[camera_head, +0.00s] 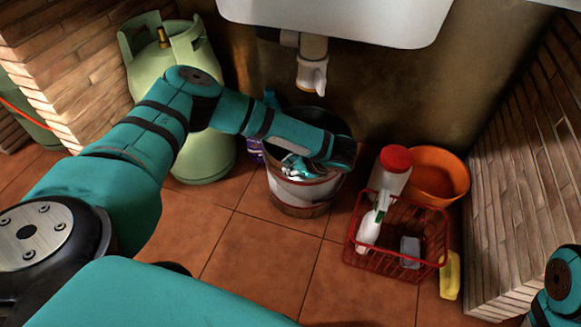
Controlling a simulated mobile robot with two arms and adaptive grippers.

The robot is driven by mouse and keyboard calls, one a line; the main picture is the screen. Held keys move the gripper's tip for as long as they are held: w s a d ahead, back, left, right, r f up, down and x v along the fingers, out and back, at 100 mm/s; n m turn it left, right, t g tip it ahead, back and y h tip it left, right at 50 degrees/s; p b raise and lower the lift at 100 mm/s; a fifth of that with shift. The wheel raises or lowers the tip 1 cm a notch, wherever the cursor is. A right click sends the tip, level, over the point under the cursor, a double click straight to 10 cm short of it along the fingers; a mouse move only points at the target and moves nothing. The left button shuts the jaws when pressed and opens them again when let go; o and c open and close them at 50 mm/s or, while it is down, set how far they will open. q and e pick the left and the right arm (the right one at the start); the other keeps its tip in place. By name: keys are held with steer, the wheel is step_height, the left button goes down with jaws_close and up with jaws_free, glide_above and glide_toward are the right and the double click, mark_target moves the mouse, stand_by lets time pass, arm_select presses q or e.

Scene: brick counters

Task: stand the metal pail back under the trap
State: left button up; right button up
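The metal pail (301,193) is grey with a pale band and a rust-brown lower part. It looks upright on the tiles, below the white trap (312,76) in the picture. I cannot tell whether it is directly under it. My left arm reaches across the pail's mouth and hides much of the far rim and the inside. My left gripper (296,168) shows only as small silvery parts at the pail's near rim; whether its fingers are closed on the rim is unclear. My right arm shows at the lower right edge, its gripper out of frame.
A green gas cylinder (203,152) stands left of the pail, with a purple item (255,150) between. Right are a red wire basket (398,262) with bottles, an orange bowl (437,177) and a yellow item (450,276). The sink (345,18) hangs above. Front tiles are clear.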

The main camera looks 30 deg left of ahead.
arm_select(q)
steer(key=o, duration=0.5)
